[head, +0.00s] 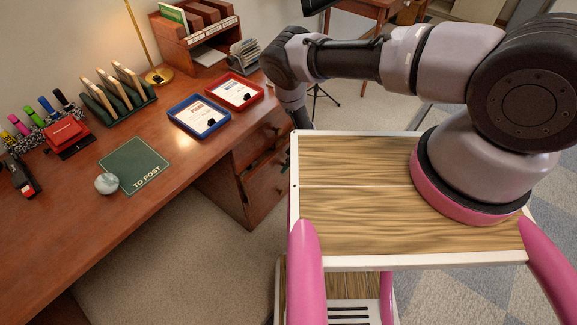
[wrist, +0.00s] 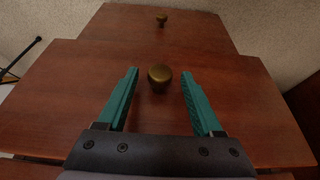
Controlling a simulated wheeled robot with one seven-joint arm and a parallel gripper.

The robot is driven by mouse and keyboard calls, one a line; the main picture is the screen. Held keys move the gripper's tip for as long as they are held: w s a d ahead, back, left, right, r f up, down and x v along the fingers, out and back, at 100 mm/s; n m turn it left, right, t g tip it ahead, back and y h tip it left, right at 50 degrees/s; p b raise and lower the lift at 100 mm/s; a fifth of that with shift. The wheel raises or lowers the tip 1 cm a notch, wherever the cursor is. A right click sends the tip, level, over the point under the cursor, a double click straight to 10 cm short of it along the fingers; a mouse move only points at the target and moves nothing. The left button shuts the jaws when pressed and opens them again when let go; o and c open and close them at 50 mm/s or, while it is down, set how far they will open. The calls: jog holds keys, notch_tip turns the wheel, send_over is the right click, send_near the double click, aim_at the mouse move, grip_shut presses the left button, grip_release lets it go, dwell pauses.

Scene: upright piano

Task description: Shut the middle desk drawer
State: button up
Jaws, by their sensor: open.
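The wooden desk (head: 150,190) has a stack of drawers (head: 262,175) at its right end. In the head view, a drawer there stands out from the stack, with a dark gap above its side. My arm partly covers this area, and my gripper's fingers cannot be made out there. In the wrist view, my gripper (wrist: 160,71) is open, with a green finger on each side of a round brass knob (wrist: 159,80) on a brown drawer front (wrist: 235,95). The fingers look apart from the knob. A second knob (wrist: 162,20) shows on another front farther up the picture.
The desk top holds a blue tray (head: 199,117), a red tray (head: 235,92), a green rack (head: 118,98), a green mat (head: 134,166) and a wooden organizer (head: 197,38). Carpeted floor (head: 205,255) lies open between the desk and my base.

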jog(key=shift+a+f, duration=0.1)
jog(key=shift+f, duration=0.15)
grip_shut()
jog(key=shift+w, duration=0.1)
dwell(1.2)
